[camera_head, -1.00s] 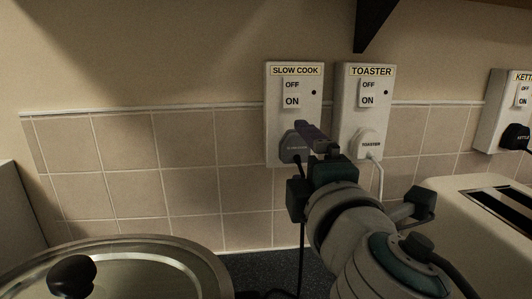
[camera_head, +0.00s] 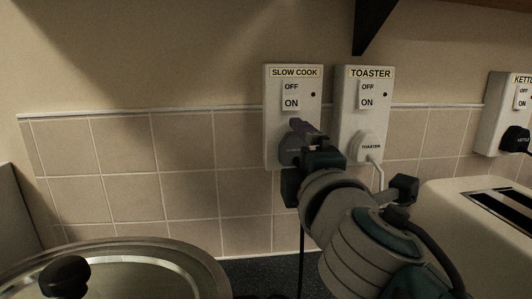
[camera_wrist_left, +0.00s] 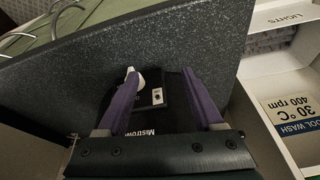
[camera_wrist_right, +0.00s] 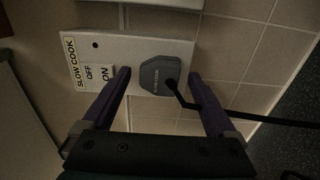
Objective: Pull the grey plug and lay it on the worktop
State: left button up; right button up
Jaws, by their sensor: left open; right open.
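The grey plug (camera_head: 287,151) sits in the lower part of the SLOW COOK socket (camera_head: 271,116) on the wall. My right gripper (camera_head: 302,132) partly covers it in the head view. In the right wrist view, the plug (camera_wrist_right: 154,78) lies between the spread fingers of my open right gripper (camera_wrist_right: 160,75), with a gap on either side. A black cord leaves the plug. The dark speckled worktop (camera_head: 262,270) shows below the tiles. My left gripper (camera_wrist_left: 160,74) is open and empty near the worktop (camera_wrist_left: 205,42) edge; it is outside the head view.
The TOASTER socket (camera_head: 350,118) with its white plug (camera_head: 369,147) is close on the right. A toaster (camera_head: 450,205) stands at right, a lidded pot (camera_head: 150,265) at lower left. The KETTLE socket (camera_head: 494,120) is farther right. A dark bracket (camera_head: 372,25) hangs above.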

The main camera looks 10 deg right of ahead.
jog(key=shift+f, duration=0.1)
dwell(0.7)
jog(key=shift+d+f, duration=0.1)
jog(key=shift+f, duration=0.15)
grip_shut()
dwell(0.4)
jog(key=shift+s, duration=0.1)
jog(key=shift+s+r, duration=0.2)
jog(key=shift+s, duration=0.65)
jog(key=shift+s+p, duration=0.5)
jog(key=shift+s, duration=1.55)
